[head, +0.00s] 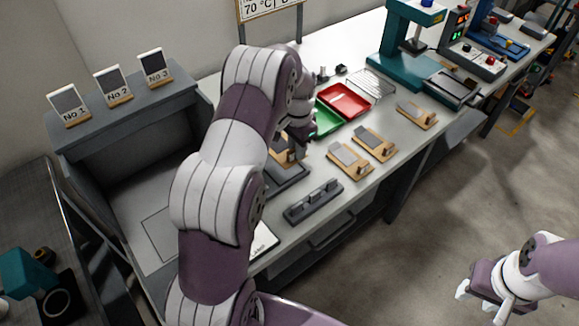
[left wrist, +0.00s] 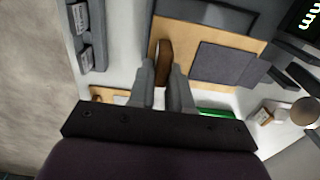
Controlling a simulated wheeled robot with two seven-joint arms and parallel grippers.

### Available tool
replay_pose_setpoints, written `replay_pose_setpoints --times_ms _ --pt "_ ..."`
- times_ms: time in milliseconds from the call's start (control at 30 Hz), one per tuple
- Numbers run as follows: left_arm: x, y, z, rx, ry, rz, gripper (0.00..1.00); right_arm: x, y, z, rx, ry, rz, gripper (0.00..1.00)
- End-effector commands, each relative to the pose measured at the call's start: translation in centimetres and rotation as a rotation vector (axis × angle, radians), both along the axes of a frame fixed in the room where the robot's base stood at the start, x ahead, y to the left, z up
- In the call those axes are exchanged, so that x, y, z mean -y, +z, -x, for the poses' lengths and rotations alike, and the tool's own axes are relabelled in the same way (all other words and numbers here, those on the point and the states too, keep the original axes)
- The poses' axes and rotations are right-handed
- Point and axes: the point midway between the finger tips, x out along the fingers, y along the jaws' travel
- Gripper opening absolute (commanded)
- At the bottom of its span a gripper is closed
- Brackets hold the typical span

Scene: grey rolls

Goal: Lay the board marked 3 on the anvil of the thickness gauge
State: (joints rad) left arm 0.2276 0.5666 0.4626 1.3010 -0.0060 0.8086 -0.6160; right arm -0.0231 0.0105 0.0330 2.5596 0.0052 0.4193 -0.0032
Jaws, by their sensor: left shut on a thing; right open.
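My left gripper (head: 292,158) is shut on the brown upright handle (left wrist: 165,62) of a tan board (left wrist: 182,32) with a dark grey patch. In the head view this board (head: 279,148) is mostly hidden by my arm and gripper. No number on it can be read. A dark flat base (head: 290,177) lies just below it, perhaps part of the gauge. A dark block (left wrist: 205,13) and a display with lit digits (left wrist: 305,18) border the board in the left wrist view. Contact between board and anvil cannot be told. My right gripper (head: 477,293) is open and empty, above the floor.
Three similar boards (head: 350,160) (head: 375,143) (head: 417,113) lie along the bench's right side. A dark slotted block (head: 314,203) stands near the front edge. Red (head: 344,100) and green (head: 326,122) trays lie behind. Cards No.1 to No.3 (head: 113,87) stand on the left shelf.

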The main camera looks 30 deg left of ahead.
Motion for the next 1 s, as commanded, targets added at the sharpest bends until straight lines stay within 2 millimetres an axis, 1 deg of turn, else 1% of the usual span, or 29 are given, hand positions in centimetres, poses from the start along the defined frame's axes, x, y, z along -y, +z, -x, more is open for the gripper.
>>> replay_pose_setpoints --times_ms 33,167,400,700,733,767,800,1000 --pt "-0.5 -0.2 0.6 -0.003 0.002 0.001 0.00 0.0 0.4 0.0 0.000 0.000 0.000 0.43" --pt "-1.0 -1.0 1.3 0.000 0.000 0.000 0.00 0.0 0.5 0.0 -0.001 0.000 0.000 0.43" --pt "-1.0 -4.8 1.4 -0.003 0.000 0.001 0.00 0.0 1.1 0.0 -0.001 0.000 0.000 0.43" --pt "-1.0 -5.2 1.3 0.000 0.000 0.000 0.00 0.0 0.8 0.0 -0.001 0.000 0.000 0.43" --pt "-1.0 -5.2 1.3 0.000 0.000 0.000 0.22 0.0 0.8 0.0 -0.001 0.000 0.000 0.43" --pt "-1.0 -5.2 1.3 0.001 0.000 0.000 0.32 0.0 0.9 0.0 -0.001 0.000 0.000 0.43" --pt "-1.0 -5.1 1.3 0.000 0.000 0.000 0.44 0.0 0.9 0.0 -0.001 0.000 0.000 0.43" --pt "-1.0 -5.1 1.3 0.000 0.000 0.000 0.44 0.0 0.9 0.0 -0.001 0.000 0.000 0.43"
